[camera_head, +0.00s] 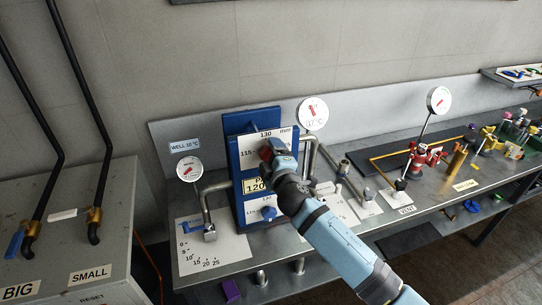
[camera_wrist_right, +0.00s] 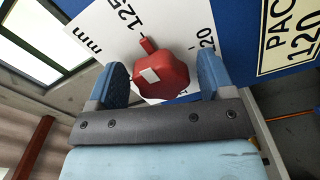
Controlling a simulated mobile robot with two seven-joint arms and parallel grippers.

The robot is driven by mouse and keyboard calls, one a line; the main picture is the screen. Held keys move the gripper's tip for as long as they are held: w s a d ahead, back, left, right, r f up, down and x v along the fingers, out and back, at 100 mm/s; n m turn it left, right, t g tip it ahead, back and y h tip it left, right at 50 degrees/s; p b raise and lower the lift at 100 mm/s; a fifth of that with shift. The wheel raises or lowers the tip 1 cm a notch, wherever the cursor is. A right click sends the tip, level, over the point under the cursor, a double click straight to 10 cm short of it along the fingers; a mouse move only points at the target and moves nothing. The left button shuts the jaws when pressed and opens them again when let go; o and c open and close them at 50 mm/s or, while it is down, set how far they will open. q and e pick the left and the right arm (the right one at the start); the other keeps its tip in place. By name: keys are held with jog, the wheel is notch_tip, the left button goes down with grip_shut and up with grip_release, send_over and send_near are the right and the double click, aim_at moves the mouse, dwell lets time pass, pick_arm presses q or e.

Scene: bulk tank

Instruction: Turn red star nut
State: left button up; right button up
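The red star nut (camera_wrist_right: 163,72) sits on the white scale plate (camera_wrist_right: 105,40) of the blue upright panel, with a small red pointer tab above it. My right gripper (camera_wrist_right: 164,78) has its two blue fingers apart, one on each side of the nut, with slight gaps showing; I cannot tell whether they touch it. In the head view the nut (camera_head: 266,153) is partly hidden by my right gripper (camera_head: 275,149), which is at the panel front. A second, blue knob (camera_head: 268,212) is lower on the panel. My left gripper is not in view.
Bent metal pipes (camera_head: 207,195) flank the blue panel (camera_head: 236,150). Red valves (camera_head: 418,158) and coloured fittings are farther right on the bench. A cabinet with black pipes (camera_head: 70,230) is at the left.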

jog(key=b+v, duration=0.2)
jog(key=v, duration=1.2)
jog(key=shift+b, duration=0.35)
jog(key=s+d+f+m+g, duration=0.2)
jog(key=s+d+f+m, duration=0.3)
jog(key=s+f, duration=0.3)
jog(key=s+d+f+m+g+h, duration=0.1)
jog(key=s+d+f+m+g, duration=0.1)
jog(key=s+d+f+m, duration=0.3)
jog(key=s+d+f+m+g+h, duration=0.1)
jog(key=s+d+f+m, duration=0.4)
jog(key=s+f, duration=0.6)
notch_tip(320, 180, down, 5)
jog(key=shift+s+d+r+g, duration=0.2)
jog(key=shift+s+g, duration=0.05)
jog(key=shift+g, duration=0.35)
